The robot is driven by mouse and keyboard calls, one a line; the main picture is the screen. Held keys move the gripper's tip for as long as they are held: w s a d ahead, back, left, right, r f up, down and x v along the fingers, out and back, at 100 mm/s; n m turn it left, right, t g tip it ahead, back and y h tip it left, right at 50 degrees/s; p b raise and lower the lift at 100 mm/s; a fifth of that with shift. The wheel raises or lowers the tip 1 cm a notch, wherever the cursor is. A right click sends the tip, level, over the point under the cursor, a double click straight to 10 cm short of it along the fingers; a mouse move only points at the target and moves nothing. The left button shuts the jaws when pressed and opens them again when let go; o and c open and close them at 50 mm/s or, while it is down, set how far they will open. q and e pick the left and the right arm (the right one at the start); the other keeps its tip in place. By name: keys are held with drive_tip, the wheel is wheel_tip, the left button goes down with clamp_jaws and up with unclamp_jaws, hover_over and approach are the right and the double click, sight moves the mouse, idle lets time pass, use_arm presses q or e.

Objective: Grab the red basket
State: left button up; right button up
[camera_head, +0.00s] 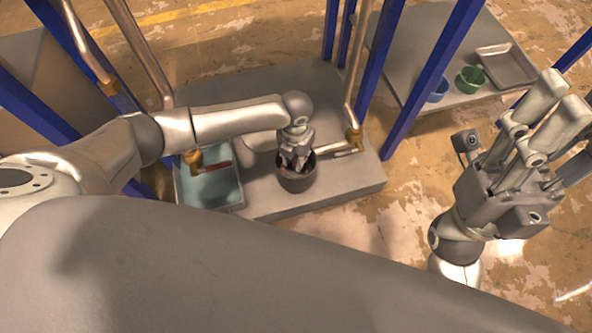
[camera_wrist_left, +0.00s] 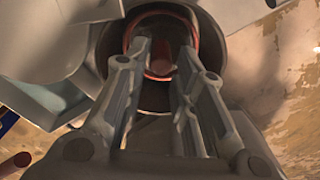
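A dark round container (camera_head: 297,183) stands near the front edge of the grey platform, below my left gripper (camera_head: 296,163). In the left wrist view the dark container (camera_wrist_left: 153,97) has a red ring (camera_wrist_left: 158,76) and a red part inside. I cannot tell whether this is the red basket; no plainly red basket shows. My left gripper (camera_wrist_left: 163,50) points down into the container's mouth, its fingers apart with a gap between them. The fingers hide part of the inside. My right gripper (camera_head: 560,105) is raised at the right, its fingers spread and empty, far from the container.
A tray (camera_head: 210,190) with a red-handled item (camera_head: 218,166) lies left of the container. Copper pipes and blue posts (camera_head: 440,55) rise around the platform (camera_head: 250,80). Green (camera_head: 470,79) and blue (camera_head: 438,90) bowls and a grey tray (camera_head: 506,66) are on the back-right table.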

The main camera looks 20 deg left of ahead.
sight(296, 161)
use_arm(q)
drive_tip(key=shift+f+b, duration=1.3)
drive_tip(key=shift+f, duration=1.1)
clamp_jaws()
